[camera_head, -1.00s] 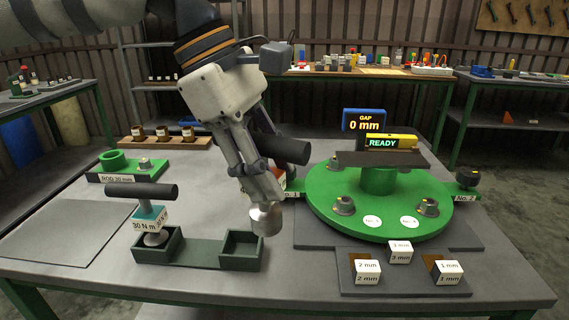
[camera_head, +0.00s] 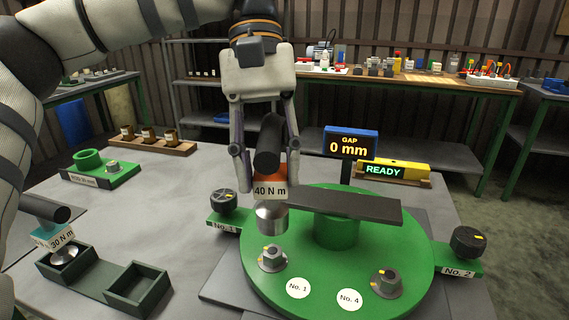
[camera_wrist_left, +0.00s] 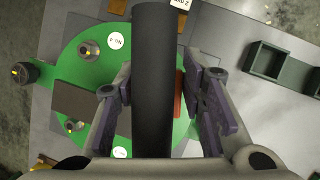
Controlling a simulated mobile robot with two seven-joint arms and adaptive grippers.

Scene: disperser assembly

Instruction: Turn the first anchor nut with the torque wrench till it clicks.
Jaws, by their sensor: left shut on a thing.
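My left gripper (camera_head: 268,182) is shut on the torque wrench marked 40 N m (camera_head: 270,191), which has a black handle, an orange block and a silver socket end. The socket hangs over the edge of the green round plate (camera_head: 330,281), just above and behind the anchor nut by the No. 1 label (camera_head: 272,259). The socket and that nut look apart. In the left wrist view, the black handle (camera_wrist_left: 154,80) lies between the fingers (camera_wrist_left: 160,65) and hides the socket. A second nut (camera_head: 386,283) sits by the No. 4 label. My right gripper is not in view.
A dark bar (camera_head: 350,205) lies across the plate's green hub. Black knobs stand at No. 1 (camera_head: 223,201) and No. 2 (camera_head: 468,242). The 30 N m wrench (camera_head: 52,235) stands in a green holder (camera_head: 100,280) with one empty compartment. Displays read GAP 0 mm (camera_head: 351,143) and READY (camera_head: 383,170).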

